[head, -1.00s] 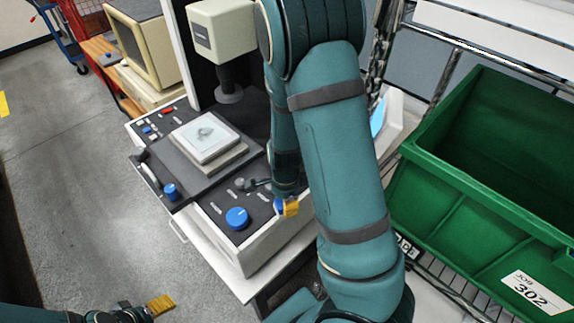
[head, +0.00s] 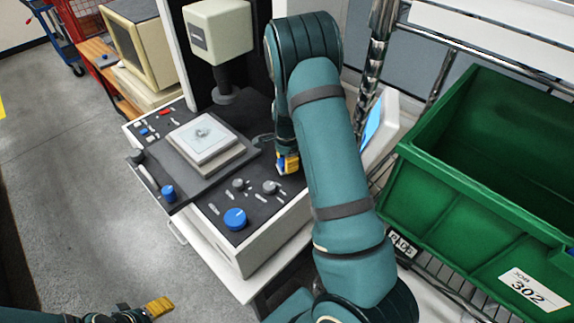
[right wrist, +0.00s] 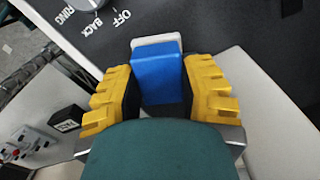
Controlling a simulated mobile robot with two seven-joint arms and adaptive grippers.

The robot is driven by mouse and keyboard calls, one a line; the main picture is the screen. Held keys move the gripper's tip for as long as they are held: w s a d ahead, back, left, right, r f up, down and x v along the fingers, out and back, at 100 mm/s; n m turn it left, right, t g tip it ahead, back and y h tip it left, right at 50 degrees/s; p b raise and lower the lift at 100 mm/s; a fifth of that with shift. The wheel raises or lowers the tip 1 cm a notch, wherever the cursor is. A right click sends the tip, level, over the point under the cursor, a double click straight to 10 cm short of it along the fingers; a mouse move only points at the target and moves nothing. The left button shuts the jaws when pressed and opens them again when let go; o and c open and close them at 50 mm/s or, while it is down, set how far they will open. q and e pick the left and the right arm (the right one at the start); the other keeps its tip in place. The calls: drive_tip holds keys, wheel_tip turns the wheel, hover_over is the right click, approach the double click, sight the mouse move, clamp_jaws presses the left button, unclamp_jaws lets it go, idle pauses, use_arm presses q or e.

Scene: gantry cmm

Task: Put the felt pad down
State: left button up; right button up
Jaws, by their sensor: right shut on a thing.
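The felt pad (right wrist: 157,77) is a blue block with a pale layer at its far end. My right gripper (right wrist: 165,98) is shut on it, with yellow fingers on either side. In the head view my right gripper (head: 289,163) points down at the right part of the machine's dark control panel (head: 205,195), and only a little blue shows there. I cannot tell whether the pad touches the panel. My left gripper (head: 158,308) is at the bottom left, and its finger opening is unclear.
Knobs, including a large blue one (head: 235,219), stand on the panel left of my right gripper. A stage with a pale square plate (head: 203,138) sits beneath the machine's head (head: 218,32). A green bin (head: 470,215) stands on the wire rack at right.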

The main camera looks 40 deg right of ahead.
wheel_tip(320, 180, down, 2)
drive_tip(key=shift+f, duration=0.1)
drive_tip(key=shift+f, duration=0.15)
drive_tip(key=o, duration=1)
drive_tip(key=shift+o, duration=0.2)
wheel_tip(320, 180, up, 12)
drive_tip(key=shift+r+p, duration=0.2)
drive_tip(key=shift+p, duration=0.1)
